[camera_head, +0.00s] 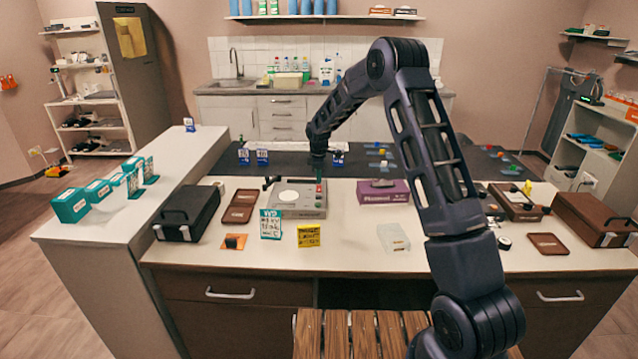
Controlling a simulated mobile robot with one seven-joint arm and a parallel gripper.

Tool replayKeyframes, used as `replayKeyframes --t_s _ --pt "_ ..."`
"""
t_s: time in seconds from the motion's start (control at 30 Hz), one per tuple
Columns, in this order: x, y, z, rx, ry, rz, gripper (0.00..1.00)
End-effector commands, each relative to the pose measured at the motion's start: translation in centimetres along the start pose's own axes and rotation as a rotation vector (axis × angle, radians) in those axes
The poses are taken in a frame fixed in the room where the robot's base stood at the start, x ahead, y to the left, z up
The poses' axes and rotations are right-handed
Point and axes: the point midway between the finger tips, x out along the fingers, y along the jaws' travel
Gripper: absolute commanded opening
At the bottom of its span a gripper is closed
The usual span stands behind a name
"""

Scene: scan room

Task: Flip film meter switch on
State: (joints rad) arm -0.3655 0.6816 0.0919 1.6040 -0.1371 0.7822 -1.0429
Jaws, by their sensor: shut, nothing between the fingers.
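A grey, flat-topped device (291,197) with a pale round disc on top sits on the counter near the middle of the head view; it looks like the film meter. Small green and red marks show at its right side. My arm comes from the lower right and bends down from above. My gripper (318,174) points down, shut and empty, over the device's right rear part. It is too small to tell whether the fingertips touch it. The switch itself is not clear, and its position cannot be told.
A dark case (187,212) and a brown tray (240,206) lie left of the device. A teal-and-white card (271,224) and a yellow card (309,235) stand in front. A purple box (383,191) is to the right. A clear container (393,237) sits nearer the front edge.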

Motion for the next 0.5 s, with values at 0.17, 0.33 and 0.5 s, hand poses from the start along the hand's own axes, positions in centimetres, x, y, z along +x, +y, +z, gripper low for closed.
replayKeyframes --t_s 0.17,0.33,0.5 --pt "-3.8 -0.1 0.0 0.001 0.001 0.003 0.00" --pt "-7.0 -0.3 0.1 0.001 0.000 0.002 0.00" --pt "-9.2 -0.4 0.1 0.001 0.000 0.002 0.00"
